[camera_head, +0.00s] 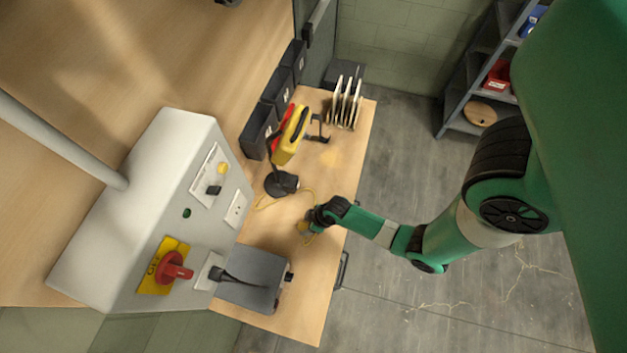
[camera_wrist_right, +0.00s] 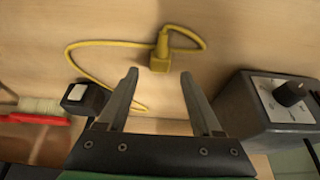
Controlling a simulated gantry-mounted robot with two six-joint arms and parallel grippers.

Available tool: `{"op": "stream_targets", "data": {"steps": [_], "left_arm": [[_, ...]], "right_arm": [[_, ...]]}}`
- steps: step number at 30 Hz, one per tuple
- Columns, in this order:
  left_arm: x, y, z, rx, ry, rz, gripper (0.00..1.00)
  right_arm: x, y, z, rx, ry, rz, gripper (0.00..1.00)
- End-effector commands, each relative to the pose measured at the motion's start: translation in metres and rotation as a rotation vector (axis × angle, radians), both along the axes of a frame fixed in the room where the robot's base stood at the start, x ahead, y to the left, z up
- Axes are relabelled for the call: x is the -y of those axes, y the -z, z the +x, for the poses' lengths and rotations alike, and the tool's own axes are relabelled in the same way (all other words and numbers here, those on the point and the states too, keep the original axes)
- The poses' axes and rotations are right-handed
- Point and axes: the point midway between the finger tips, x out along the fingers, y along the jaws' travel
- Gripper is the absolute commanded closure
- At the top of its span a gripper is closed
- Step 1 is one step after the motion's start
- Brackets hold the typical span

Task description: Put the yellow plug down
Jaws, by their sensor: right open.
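The yellow plug (camera_wrist_right: 160,56) lies on the wooden bench, its yellow cord curving away to both sides in the right wrist view. My right gripper (camera_wrist_right: 160,75) is open, with its two fingers apart and nothing between them. The plug shows just beyond the fingertips, in line with the gap, and appears clear of both fingers. In the head view my right gripper (camera_head: 307,224) is low over the front part of the bench, and the yellow plug (camera_head: 302,228) shows beside its tip, partly hidden. My left gripper does not show.
A grey box with a black knob (camera_wrist_right: 275,103) stands right of the gripper; it also shows in the head view (camera_head: 252,278). A white panel with a red switch (camera_head: 175,272) is left.

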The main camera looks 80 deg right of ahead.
Motion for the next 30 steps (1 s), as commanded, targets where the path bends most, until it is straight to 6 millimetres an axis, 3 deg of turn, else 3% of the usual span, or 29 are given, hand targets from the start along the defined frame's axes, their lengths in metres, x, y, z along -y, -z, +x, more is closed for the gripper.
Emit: {"op": "stream_targets", "data": {"steps": [9, 12, 18, 30], "left_arm": [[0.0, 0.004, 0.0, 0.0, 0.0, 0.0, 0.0], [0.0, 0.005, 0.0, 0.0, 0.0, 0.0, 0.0], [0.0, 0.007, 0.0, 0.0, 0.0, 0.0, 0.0], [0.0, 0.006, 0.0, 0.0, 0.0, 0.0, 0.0]], "right_arm": [[-0.016, 0.0, -0.091, -0.003, 0.013, 0.005, 0.34], [-0.017, -0.001, -0.104, -0.002, 0.011, 0.002, 0.34], [-0.021, -0.002, -0.118, -0.001, 0.004, 0.002, 0.34], [-0.021, -0.002, -0.119, 0.001, 0.0, 0.0, 0.34]]}}
